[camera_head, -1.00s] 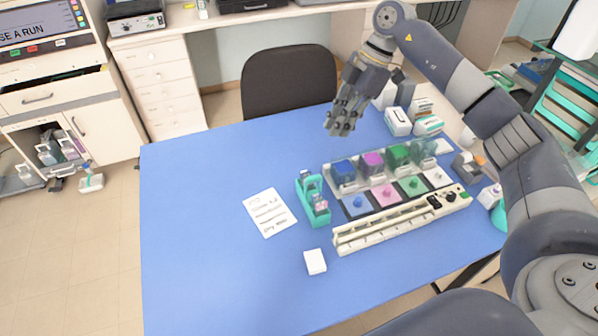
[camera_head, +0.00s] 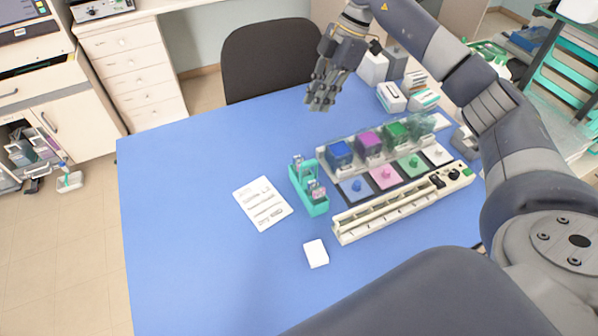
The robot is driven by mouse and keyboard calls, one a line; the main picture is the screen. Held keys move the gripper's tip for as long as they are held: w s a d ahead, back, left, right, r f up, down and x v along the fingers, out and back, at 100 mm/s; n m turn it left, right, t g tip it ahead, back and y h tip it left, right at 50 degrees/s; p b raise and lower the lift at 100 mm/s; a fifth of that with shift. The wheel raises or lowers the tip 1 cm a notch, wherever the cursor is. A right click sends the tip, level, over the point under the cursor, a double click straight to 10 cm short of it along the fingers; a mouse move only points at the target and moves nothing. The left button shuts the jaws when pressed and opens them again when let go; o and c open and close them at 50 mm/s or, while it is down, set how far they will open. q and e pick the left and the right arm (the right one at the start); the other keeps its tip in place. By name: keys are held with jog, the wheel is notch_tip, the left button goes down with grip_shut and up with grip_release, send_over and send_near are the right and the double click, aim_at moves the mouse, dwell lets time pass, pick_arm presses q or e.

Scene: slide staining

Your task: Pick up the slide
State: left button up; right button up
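A teal slide rack (camera_head: 315,208) stands on the blue table, left of the staining station. Small upright pieces with pinkish parts (camera_head: 316,190) show in it; they look like slides, but they are too small to tell apart. My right gripper (camera_head: 320,103) points down above the far part of the table, behind the rack and well apart from it. Its fingers look spread, with nothing seen between them. My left gripper is out of view.
The staining station holds lidded jars, blue (camera_head: 339,152), purple (camera_head: 369,142) and green (camera_head: 396,133). A long cream tray (camera_head: 375,222) lies in front. A printed sheet (camera_head: 263,203) and white block (camera_head: 316,253) lie nearby. The table's left side is clear. A dark chair (camera_head: 265,60) stands behind.

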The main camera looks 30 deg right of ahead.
jog(key=b, duration=0.5)
send_near(299, 156)
jog(key=p+x, duration=0.3)
jog(key=x, duration=0.3)
jog(key=shift+a+f+p, duration=0.25)
jog(key=shift+f+p, duration=0.05)
jog(key=shift+a+f, duration=0.15)
jog(key=shift+f, duration=0.45)
grip_shut()
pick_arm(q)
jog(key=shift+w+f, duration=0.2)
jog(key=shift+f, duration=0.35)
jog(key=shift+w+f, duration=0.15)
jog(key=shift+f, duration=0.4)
